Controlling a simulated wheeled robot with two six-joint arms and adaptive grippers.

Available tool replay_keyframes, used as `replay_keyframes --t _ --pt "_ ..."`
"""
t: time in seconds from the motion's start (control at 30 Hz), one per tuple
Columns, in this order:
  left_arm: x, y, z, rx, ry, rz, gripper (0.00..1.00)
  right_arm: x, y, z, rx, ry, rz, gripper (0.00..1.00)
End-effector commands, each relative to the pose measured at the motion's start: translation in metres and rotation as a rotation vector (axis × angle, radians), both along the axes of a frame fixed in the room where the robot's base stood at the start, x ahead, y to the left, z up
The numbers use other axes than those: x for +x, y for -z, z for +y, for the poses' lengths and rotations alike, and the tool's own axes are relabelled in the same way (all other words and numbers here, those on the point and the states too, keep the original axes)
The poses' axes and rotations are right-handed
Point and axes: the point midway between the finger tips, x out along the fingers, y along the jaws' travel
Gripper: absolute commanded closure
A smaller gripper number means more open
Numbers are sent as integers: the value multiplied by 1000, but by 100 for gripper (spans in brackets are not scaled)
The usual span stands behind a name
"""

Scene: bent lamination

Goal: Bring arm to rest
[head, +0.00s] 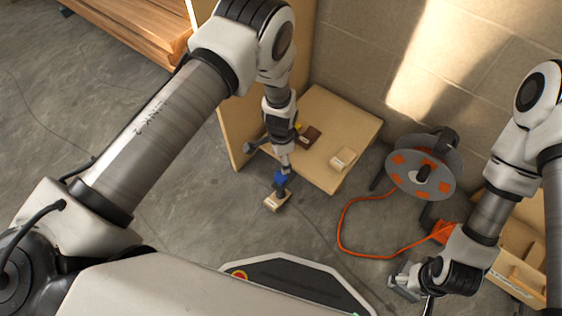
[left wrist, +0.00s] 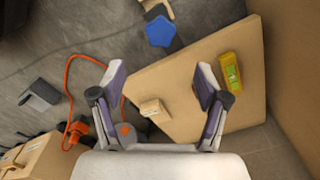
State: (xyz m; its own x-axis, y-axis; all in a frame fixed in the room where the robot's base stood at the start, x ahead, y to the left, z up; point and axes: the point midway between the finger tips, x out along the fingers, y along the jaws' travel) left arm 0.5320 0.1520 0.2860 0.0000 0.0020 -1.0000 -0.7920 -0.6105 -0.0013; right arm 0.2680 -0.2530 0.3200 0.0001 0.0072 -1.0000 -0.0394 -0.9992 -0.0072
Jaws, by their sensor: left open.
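My left gripper (head: 270,158) hangs over the left part of a pale wooden board in the head view. In the left wrist view its two fingers (left wrist: 160,82) are spread, with nothing between their tips. Below them are the pale board (left wrist: 185,75) and a small light wooden block (left wrist: 154,108) on it. My right gripper (head: 418,288) is low at the right of the head view, near a grey block-like shape. Its fingers are not clear.
A blue knob (head: 281,179) stands on a small wooden base beside the board. A yellow level (left wrist: 231,75) lies on the board. A cable reel (head: 422,172) with orange cord stands on the right.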

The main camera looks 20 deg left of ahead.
Motion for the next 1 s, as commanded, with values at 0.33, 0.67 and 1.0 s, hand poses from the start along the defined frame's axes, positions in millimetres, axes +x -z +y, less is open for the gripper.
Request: replay_keyframes --t 0.33,0.67,1.0 --pt "0 1 0 0 0 0 25 0 0 0 0 0 0 25" --pt "-81 14 54 16 -106 141 25 0 0 0 0 0 0 25" --pt "-264 -15 103 57 -603 167 25 0 0 0 0 0 0 25"
